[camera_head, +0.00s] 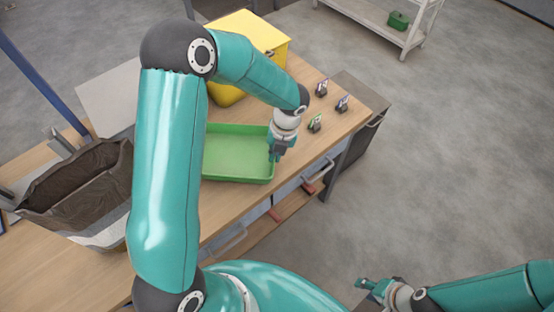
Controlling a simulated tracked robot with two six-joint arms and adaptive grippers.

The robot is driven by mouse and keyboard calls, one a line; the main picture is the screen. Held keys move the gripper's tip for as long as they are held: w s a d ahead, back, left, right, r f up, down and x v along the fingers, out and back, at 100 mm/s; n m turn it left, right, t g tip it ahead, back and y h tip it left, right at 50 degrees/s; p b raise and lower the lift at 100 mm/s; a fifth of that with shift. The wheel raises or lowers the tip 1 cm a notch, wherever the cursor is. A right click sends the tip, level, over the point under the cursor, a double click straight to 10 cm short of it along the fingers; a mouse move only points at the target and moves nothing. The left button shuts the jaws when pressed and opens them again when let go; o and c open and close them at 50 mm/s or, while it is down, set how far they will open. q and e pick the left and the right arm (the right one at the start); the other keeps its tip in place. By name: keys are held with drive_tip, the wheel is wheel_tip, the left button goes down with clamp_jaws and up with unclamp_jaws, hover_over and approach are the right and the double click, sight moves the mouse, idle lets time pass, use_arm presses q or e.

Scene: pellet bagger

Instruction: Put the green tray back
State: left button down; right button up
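The green tray (238,179) is a shallow, empty-looking rectangular tray lying on the wooden table. My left arm crosses in front of its left side and hides part of it. My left gripper (275,156) points down at the tray's right rim. It overlaps the rim in the picture, but I cannot tell whether its fingers are closed on it. My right gripper (366,285) is low at the bottom right, away from the table and over the floor, with nothing visible in it. Its finger opening is too small to judge.
A yellow bin (252,28) stands behind the tray. Several small card holders (315,123) stand on the table's right part. A dark open bag (82,180) is at the left. A white shelf (383,32) with a small green box (398,21) stands at the back. Drawer handles (318,177) line the table's front.

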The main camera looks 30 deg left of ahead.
use_arm(q)
wheel_tip(320, 180, down, 3)
drive_tip(key=shift+f, duration=0.2)
drive_tip(key=c, duration=1.3)
unclamp_jaws()
